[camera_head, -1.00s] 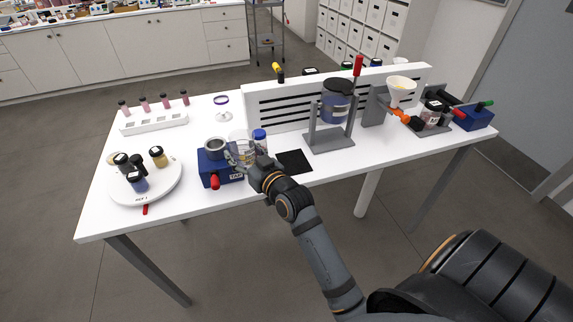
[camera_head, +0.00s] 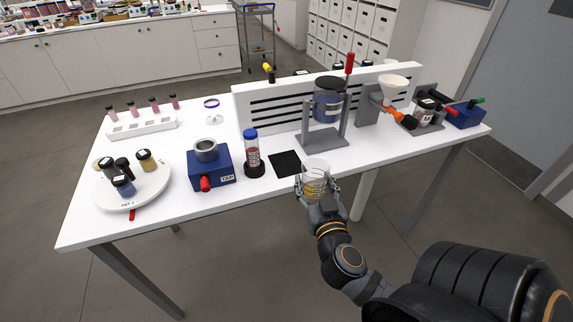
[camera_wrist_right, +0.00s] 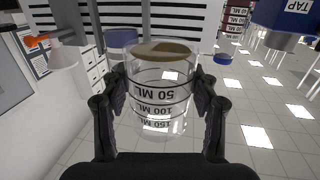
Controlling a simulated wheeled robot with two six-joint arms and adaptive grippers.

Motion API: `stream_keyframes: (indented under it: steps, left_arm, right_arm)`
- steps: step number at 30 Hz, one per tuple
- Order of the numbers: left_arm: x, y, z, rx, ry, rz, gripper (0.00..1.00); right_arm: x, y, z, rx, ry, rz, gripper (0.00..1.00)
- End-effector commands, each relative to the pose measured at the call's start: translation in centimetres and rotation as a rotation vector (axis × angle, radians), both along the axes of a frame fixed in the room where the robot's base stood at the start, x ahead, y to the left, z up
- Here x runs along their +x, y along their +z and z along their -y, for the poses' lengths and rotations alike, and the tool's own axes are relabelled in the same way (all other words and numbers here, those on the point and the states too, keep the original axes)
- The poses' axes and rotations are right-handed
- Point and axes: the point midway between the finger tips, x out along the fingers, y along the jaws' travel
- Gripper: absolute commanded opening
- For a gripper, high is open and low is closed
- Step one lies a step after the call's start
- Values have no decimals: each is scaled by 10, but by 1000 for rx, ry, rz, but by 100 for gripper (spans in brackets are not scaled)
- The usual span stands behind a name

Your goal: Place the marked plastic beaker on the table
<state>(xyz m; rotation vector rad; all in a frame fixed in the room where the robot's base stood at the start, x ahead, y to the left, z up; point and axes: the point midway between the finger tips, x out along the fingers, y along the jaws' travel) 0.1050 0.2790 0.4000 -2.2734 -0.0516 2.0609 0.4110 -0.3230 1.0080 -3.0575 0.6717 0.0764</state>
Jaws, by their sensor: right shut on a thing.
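The marked plastic beaker (camera_head: 315,180) is clear, with dark volume lines and yellowish markings or contents in the head view. My right gripper (camera_head: 318,190) is shut on it and holds it at the table's front edge, right of the black mat. In the right wrist view the beaker (camera_wrist_right: 160,95) sits between both fingers of the gripper (camera_wrist_right: 160,105), with 50, 100 and 150 ML marks. The white table (camera_head: 390,150) lies behind it. A gap under the beaker cannot be judged. My left gripper is not in view.
A black mat (camera_head: 286,164) lies flat left of the beaker. A grey stand (camera_head: 322,139) with a blue jar is behind. Bare tabletop lies right of the beaker.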

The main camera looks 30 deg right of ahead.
Motion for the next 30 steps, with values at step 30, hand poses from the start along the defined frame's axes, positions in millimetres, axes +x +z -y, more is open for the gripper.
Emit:
stream_keyframes:
  steps: [30]
  left_arm:
    - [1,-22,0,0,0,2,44]
  right_arm:
    - [193,-8,46,2,0,-5,28]
